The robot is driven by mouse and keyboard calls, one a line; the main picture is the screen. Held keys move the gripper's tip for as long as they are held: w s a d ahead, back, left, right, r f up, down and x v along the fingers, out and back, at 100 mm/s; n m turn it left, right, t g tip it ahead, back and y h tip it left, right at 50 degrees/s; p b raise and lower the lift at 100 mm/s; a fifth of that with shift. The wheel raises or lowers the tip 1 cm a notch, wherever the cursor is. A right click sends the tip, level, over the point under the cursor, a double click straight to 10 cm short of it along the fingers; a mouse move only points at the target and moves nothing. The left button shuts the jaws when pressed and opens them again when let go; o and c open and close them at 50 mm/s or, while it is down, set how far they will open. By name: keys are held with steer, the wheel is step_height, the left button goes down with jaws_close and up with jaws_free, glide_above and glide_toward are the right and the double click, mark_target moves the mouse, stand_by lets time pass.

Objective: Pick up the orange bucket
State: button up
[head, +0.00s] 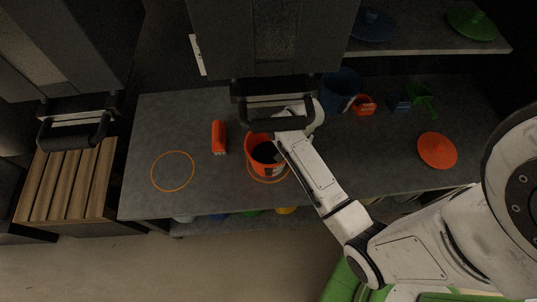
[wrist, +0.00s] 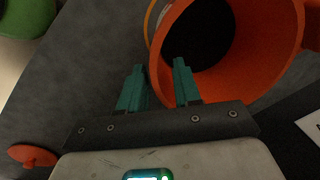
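The orange bucket (head: 257,140) stands on the grey table in the head view, partly covered by my white arm. Its open mouth and dark inside show close up in the wrist view (wrist: 275,75). My gripper (wrist: 159,68) has its two teal fingers apart at the near left edge of the bucket. The bucket's orange wall shows between the fingers, and the right finger overlaps the bucket in the picture. I cannot tell whether either finger touches it. In the head view the fingers are hard to make out.
An orange-red block (head: 218,137) lies left of the bucket, and a thin orange ring (head: 172,171) lies further left. A dark blue bucket (head: 341,88), small orange container (head: 364,105) and orange lid (head: 437,150) are to the right. A slatted wooden bench (head: 66,180) is at left.

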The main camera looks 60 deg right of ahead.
steer(key=shift+w+f, duration=0.15)
steer(key=shift+f, duration=1.25)
steer(key=shift+c, duration=0.2)
jaws_close()
